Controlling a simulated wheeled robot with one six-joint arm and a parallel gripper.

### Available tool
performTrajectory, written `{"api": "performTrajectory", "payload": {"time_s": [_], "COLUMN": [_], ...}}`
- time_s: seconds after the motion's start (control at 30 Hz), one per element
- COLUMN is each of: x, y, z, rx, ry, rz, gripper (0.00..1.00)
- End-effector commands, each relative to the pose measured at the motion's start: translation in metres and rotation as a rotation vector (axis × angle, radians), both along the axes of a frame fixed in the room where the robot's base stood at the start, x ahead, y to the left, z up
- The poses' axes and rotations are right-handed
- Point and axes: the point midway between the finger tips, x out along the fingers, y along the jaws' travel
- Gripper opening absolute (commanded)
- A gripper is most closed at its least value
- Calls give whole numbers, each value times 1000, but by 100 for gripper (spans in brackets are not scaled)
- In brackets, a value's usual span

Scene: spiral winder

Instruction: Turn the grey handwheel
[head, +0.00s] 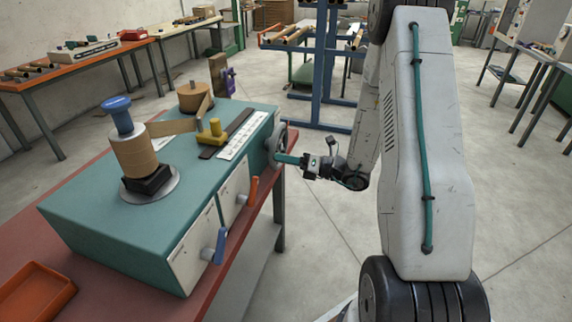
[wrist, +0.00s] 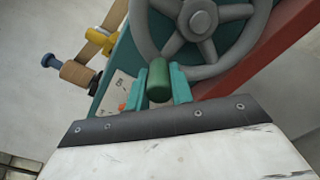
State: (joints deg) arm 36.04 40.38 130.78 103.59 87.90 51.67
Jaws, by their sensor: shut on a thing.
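The grey handwheel (wrist: 200,18) is mounted on the end face of the teal winder (head: 90,225). It has spokes, a thick rim and a green handle (wrist: 158,78) that stands out from the rim. In the head view the wheel (head: 277,140) is seen nearly edge-on at the machine's right end. My gripper (wrist: 167,84) has its two teal fingers on either side of the green handle, shut on it. In the head view my gripper (head: 290,159) reaches the wheel from the right. The handle is hidden there by the fingers.
The winder stands on a red-topped bench (head: 85,190). An orange lever (head: 251,190) and a blue lever (head: 218,247) stick out from its front. A brown roll (head: 133,158) with a blue knob stands on top. An orange tray (head: 35,292) lies at front left. The floor right of the bench is clear.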

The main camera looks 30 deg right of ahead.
Motion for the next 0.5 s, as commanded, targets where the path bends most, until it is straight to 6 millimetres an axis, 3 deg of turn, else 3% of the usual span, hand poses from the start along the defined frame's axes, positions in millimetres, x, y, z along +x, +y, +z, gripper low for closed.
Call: {"api": "performTrajectory", "payload": {"time_s": [0.5], "x": [1], "y": [-2], "z": [12], "rx": [143], "ry": [121], "rz": [-2], "gripper": [0]}}
